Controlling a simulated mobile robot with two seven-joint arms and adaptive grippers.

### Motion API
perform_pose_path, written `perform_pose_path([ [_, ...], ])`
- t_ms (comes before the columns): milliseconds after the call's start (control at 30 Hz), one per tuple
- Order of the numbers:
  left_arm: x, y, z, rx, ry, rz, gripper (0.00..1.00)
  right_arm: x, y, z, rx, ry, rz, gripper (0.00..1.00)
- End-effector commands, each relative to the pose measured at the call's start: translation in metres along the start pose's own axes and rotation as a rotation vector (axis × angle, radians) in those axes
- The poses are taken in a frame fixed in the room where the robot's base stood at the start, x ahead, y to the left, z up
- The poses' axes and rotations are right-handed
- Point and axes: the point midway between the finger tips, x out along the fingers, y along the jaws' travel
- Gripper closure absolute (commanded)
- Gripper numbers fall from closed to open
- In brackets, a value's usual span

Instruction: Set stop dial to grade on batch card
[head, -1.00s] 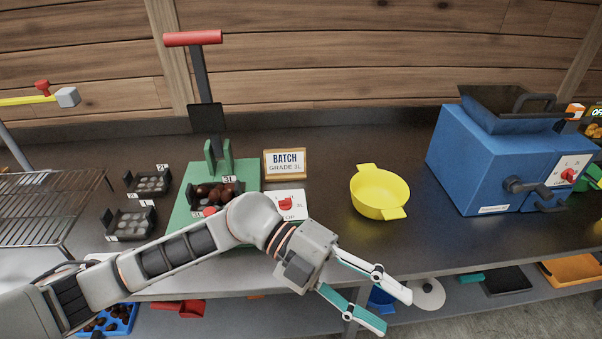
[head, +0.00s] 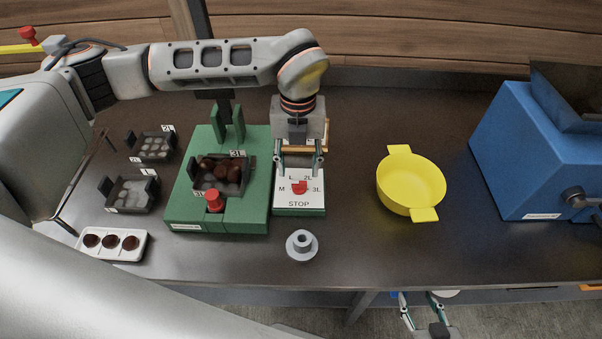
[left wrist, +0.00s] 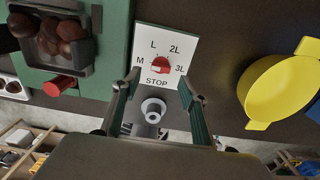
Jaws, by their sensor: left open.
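The stop dial is a white plate (head: 312,203) on a green block, with a red knob (head: 299,188) among the marks M, L, 2L and 3L. In the left wrist view the knob (left wrist: 160,66) shows unobstructed, but I cannot tell which mark it points to. My left gripper (head: 299,172) is open and empty over the plate's far part, its fingers either side of the plate. The batch card (head: 327,136) is mostly hidden behind my left gripper; earlier it read GRADE 3L. My right gripper (head: 420,296) is open and empty below the counter's front edge.
A green press base (head: 256,200) holding a tray of chestnuts stands left of the dial. A grey flanged peg (head: 302,245) stands in front of the dial. A yellow bowl (head: 411,183) and a blue machine (head: 530,150) are to the right. Counter between dial and bowl is clear.

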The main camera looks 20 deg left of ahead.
Motion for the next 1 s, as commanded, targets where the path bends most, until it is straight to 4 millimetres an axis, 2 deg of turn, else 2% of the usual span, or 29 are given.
perform_pose_path([
  [100,0.020,0.000,-0.001,0.001,0.004,0.001,0.57,-0.002,0.000,-0.001,0.000,-0.002,0.000,0.60],
  [300,0.043,-0.001,-0.001,0.001,0.003,0.000,0.57,-0.003,0.001,-0.004,0.000,-0.001,0.000,0.60],
  [700,0.051,-0.001,-0.001,0.002,0.002,-0.002,0.57,-0.002,0.001,-0.005,-0.001,0.002,0.001,0.60],
  [833,0.051,-0.001,-0.001,0.002,0.002,-0.002,0.91,-0.002,0.001,-0.005,-0.001,0.002,0.001,0.60],
  [867,0.051,-0.001,-0.001,0.002,0.002,-0.002,0.95,-0.002,0.001,-0.005,-0.001,0.002,0.001,0.60],
  [1000,0.051,-0.001,-0.001,0.003,0.002,-0.002,0.95,-0.002,0.001,-0.005,-0.001,0.002,0.001,0.60],
])
